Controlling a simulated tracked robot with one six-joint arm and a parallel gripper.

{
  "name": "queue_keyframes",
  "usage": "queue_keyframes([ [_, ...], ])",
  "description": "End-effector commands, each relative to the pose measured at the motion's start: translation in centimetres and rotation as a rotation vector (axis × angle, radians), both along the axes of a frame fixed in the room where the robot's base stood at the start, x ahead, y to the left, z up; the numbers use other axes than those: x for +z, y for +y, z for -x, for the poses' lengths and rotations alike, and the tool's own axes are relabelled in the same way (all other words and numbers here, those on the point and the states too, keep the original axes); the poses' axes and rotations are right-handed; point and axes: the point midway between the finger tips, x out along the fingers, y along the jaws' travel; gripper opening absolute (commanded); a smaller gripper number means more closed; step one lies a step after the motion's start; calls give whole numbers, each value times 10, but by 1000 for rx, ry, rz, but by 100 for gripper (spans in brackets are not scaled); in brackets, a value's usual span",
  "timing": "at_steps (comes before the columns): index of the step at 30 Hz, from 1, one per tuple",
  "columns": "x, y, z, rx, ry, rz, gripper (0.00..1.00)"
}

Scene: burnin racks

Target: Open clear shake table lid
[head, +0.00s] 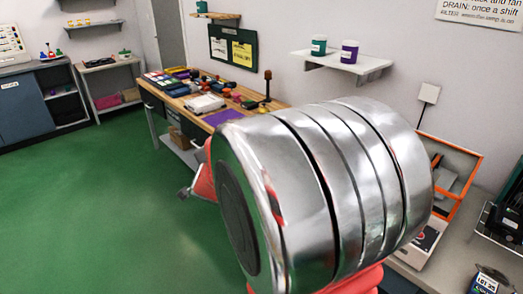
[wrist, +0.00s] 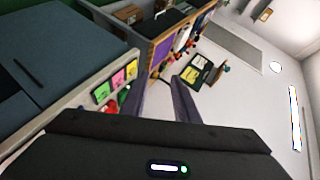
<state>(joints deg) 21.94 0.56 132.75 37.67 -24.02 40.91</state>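A clear panel with an orange frame (head: 469,182) shows at the right of the head view, over a pale shake table unit (head: 417,252) on a grey bench. It slants, and a grey object shows behind or through it.
A wooden workbench (head: 275,104) with a purple mat and many small items stands along the wall. A white wall shelf (head: 346,65) holds two cups. A dark open-framed device (head: 508,215) stands at the far right of the grey bench. The green floor (head: 110,200) is clear at left.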

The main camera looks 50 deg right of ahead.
Motion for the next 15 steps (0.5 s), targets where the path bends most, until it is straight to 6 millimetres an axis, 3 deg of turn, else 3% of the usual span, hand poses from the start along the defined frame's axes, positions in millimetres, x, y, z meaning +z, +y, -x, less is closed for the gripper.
queue_keyframes([
  [3, -17, -53, 13, -191, -80, -22, 28],
  [8, -38, -118, 45, -449, -195, -22, 28],
  [15, -70, -195, 121, -818, -354, 56, 28],
])
